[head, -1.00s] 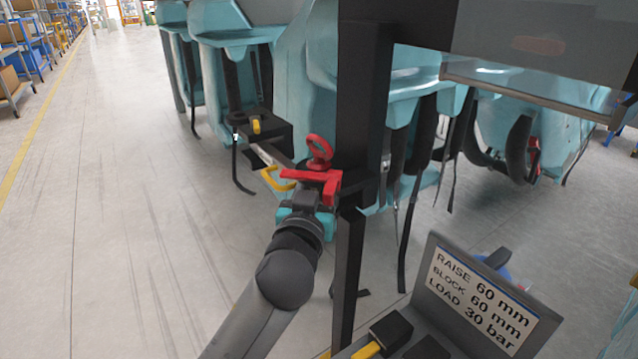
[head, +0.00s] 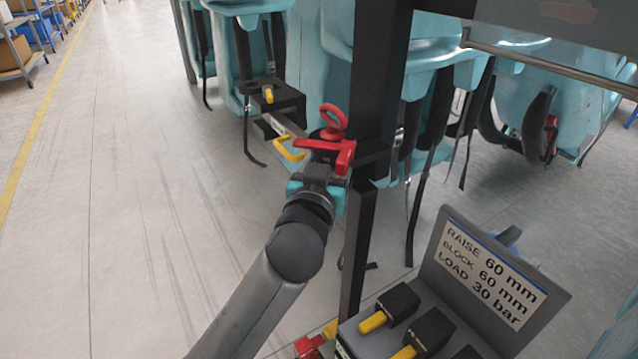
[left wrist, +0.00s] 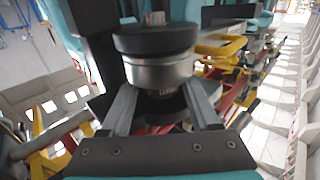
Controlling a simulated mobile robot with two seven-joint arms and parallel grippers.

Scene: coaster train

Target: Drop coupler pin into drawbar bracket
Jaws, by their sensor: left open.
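A red ring-topped part (head: 333,118), which looks like the coupler pin, stands upright over a red bracket-like piece (head: 335,148) beside the black post. I cannot tell whether the pin is seated. My left gripper (head: 328,162) is just below these red parts, with its tips partly hidden. In the left wrist view its two grey fingers (left wrist: 160,100) are open, on either side of a steel cylinder with a black cap (left wrist: 157,68). I cannot tell whether they touch it. A dark drawbar (head: 285,125) with a yellow loop (head: 287,150) lies just left. My right gripper is not in view.
A black post (head: 375,100) stands right behind the gripper. Teal train seats (head: 440,60) with hanging straps fill the back. A sign panel (head: 490,280) reads raise 60 mm, block 60 mm, load 30 bar, above yellow-handled black blocks (head: 390,305). Floor at left is clear.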

